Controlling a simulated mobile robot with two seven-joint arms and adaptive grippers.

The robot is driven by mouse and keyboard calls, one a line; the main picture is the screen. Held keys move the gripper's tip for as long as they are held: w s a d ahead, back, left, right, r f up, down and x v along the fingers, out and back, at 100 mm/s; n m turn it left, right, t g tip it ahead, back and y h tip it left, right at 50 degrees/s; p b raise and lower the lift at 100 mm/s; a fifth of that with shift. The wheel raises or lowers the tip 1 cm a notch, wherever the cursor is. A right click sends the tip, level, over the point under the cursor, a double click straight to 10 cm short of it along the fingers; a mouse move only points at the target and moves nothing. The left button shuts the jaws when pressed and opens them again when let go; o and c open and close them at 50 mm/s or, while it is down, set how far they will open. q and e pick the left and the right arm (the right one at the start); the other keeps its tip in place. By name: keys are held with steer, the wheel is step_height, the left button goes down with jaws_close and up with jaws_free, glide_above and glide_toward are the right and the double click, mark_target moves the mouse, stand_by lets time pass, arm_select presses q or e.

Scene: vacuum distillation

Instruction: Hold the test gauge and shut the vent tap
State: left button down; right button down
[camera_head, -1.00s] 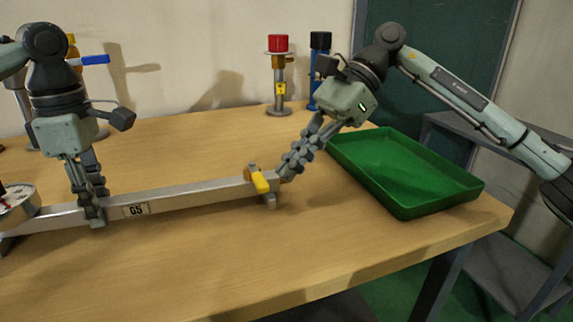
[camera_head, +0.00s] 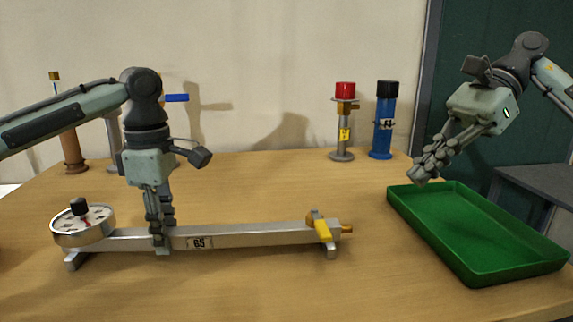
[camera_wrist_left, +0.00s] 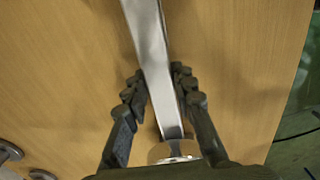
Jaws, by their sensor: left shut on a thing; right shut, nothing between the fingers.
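The test gauge is a long silver bar (camera_head: 265,236) on small feet, with a round dial (camera_head: 84,224) at its left end and a plate that seems to read 65. The vent tap's yellow lever (camera_head: 322,229) is at its right end, set crosswise to the bar. My left gripper (camera_head: 161,240) is shut on the bar near the dial. In the left wrist view the bar (camera_wrist_left: 154,55) runs between the fingers. My right gripper (camera_head: 424,168) is shut and empty, above the far left corner of the green tray, clear of the tap.
The empty green tray (camera_head: 474,277) is at the right of the table (camera_head: 330,285). A red-topped stand (camera_head: 345,90) and a blue cylinder (camera_head: 383,135) stand at the back. Other stands, one with a blue handle (camera_head: 176,98), are at the back left. The table in front of the bar is clear.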

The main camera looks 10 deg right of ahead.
arm_select(q)
steer(key=c, duration=1.2)
jaws_free()
step_height(320, 180, up, 12)
steer(key=shift+r, duration=0.1)
